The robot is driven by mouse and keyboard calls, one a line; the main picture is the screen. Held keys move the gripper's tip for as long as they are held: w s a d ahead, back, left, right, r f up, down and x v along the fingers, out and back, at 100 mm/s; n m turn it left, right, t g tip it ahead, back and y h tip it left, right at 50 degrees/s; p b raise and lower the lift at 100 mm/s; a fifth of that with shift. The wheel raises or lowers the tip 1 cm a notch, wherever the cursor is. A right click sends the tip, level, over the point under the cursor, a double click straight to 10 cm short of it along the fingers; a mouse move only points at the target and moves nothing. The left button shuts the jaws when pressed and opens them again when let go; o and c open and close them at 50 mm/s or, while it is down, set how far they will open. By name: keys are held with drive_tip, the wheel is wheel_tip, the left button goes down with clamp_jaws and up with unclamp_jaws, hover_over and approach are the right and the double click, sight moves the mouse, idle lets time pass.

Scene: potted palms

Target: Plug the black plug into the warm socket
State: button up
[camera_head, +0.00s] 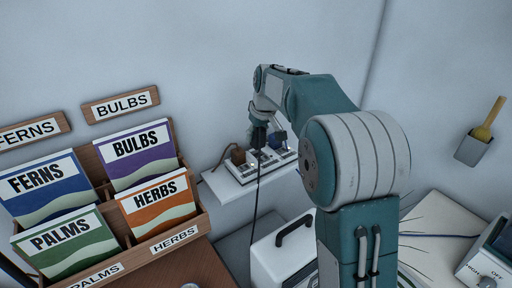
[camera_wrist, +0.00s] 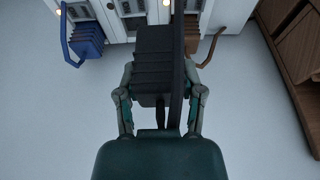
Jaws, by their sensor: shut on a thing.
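The black plug (camera_wrist: 153,62) is between the fingers of my gripper (camera_wrist: 161,80) in the wrist view, its ribbed body up against the white socket strip. In the head view my gripper (camera_head: 259,125) is over the strip (camera_head: 263,163), with the black plug (camera_head: 258,138) below it and a dark cord hanging down. I cannot tell whether the plug is seated. It covers the socket face in front of it. No label naming the warm socket can be read.
A blue plug (camera_wrist: 87,40) and a brown plug (camera_wrist: 191,42) sit at the strip on either side. The strip lies on a white wall shelf (camera_head: 224,184). A wooden seed-packet rack (camera_head: 187,236) stands left; a white box with a black handle (camera_head: 280,257) stands below.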

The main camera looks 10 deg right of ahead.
hover_over(254, 153)
drive_tip(key=s, duration=0.2)
drive_tip(key=f, duration=0.6)
drive_tip(key=shift+w+d+f, duration=0.1)
drive_tip(key=shift+w+d, duration=0.15)
drive_tip(key=shift+d, duration=0.1)
drive_tip(key=shift+w+f, duration=0.15)
drive_tip(key=shift+f, duration=0.1)
drive_tip(key=shift+s+x, duration=0.15)
drive_tip(key=shift+x, duration=0.65)
drive_tip(key=shift+s+x, duration=0.2)
drive_tip(key=shift+x, duration=0.55)
clamp_jaws()
drive_tip(key=shift+d+f, duration=0.1)
drive_tip(key=shift+f, duration=0.1)
drive_tip(key=o, duration=1.2)
unclamp_jaws()
drive_tip(key=shift+c, duration=0.2)
drive_tip(key=v, duration=1.2)
drive_tip(key=shift+r, duration=0.2)
